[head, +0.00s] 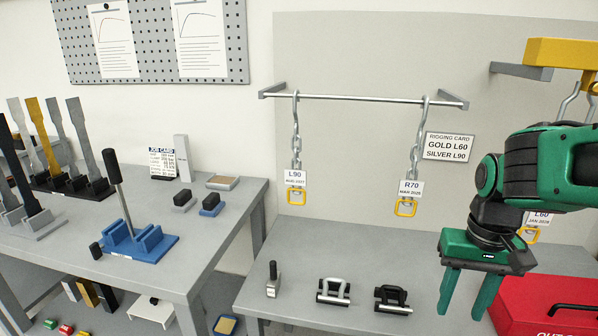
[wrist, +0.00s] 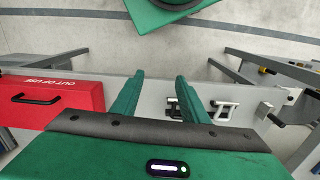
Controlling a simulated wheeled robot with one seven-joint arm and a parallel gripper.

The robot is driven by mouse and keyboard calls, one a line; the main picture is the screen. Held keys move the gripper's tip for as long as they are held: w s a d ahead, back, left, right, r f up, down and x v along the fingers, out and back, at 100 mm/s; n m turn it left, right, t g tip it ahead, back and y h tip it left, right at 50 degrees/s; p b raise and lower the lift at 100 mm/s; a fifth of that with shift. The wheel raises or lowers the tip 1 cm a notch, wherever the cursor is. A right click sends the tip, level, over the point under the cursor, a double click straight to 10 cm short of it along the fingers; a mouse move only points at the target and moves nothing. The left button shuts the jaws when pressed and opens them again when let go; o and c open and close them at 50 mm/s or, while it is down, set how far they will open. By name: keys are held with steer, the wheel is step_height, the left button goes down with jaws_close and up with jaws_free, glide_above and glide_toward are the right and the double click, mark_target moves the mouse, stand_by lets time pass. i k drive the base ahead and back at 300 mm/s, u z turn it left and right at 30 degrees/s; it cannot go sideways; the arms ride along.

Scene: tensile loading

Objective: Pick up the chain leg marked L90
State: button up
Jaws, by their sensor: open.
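The chain leg marked L90 (head: 296,140) hangs from the left part of a horizontal rail, with a white L90 tag (head: 295,178) and a yellow link (head: 296,196) at its lower end. A second chain leg, tagged R70 (head: 411,188), hangs further right on the same rail. My gripper (head: 468,292) is at the right of the head view, fingers pointing down, open and empty. It is well right of and lower than the L90 leg. The wrist view shows the open fingers (wrist: 158,102) above the bench edge; no chain leg shows there.
The rail (head: 360,98) juts from the wall on brackets. A rigging card (head: 449,147) reads gold L60, silver L90. An L60 tag (head: 540,218) is partly hidden behind my arm. A red out-of-use box (head: 530,300) and small fixtures (head: 333,291) stand on the bench.

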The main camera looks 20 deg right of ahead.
mark_target(297, 177)
steer(key=k, duration=1)
steer(key=u, duration=1.75)
steer(key=i, duration=1.9)
steer(key=z, duration=1.65)
